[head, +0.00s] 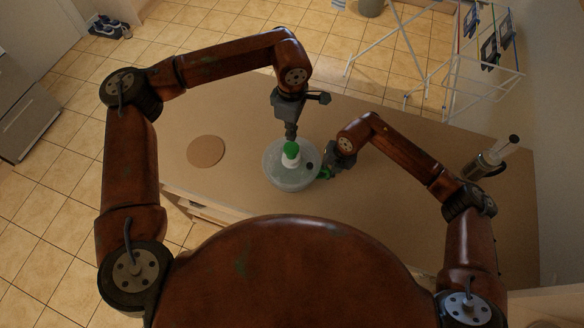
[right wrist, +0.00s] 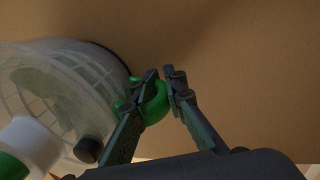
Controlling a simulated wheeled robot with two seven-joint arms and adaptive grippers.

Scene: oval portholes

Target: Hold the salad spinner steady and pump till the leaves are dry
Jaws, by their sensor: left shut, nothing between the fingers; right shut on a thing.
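The salad spinner (head: 281,178) stands on the table, a clear bowl with a pale lid and a green-topped pump knob (head: 291,149) at its centre. My left gripper (head: 291,135) is shut and empty, pointing down right at the knob's top; I cannot tell whether it touches. My right gripper (head: 327,172) is shut on the green handle (right wrist: 155,103) at the spinner's side. In the right wrist view its fingers (right wrist: 162,88) close around this handle. Green leaves (right wrist: 48,95) show through the slotted basket in the clear bowl. A black button (right wrist: 88,149) sits near the lid's edge.
A round brown mat (head: 206,151) lies on the table left of the spinner. A glass press-like vessel with a dark handle (head: 487,161) stands at the far right. A white drying rack (head: 450,75) stands on the tiled floor beyond the table.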

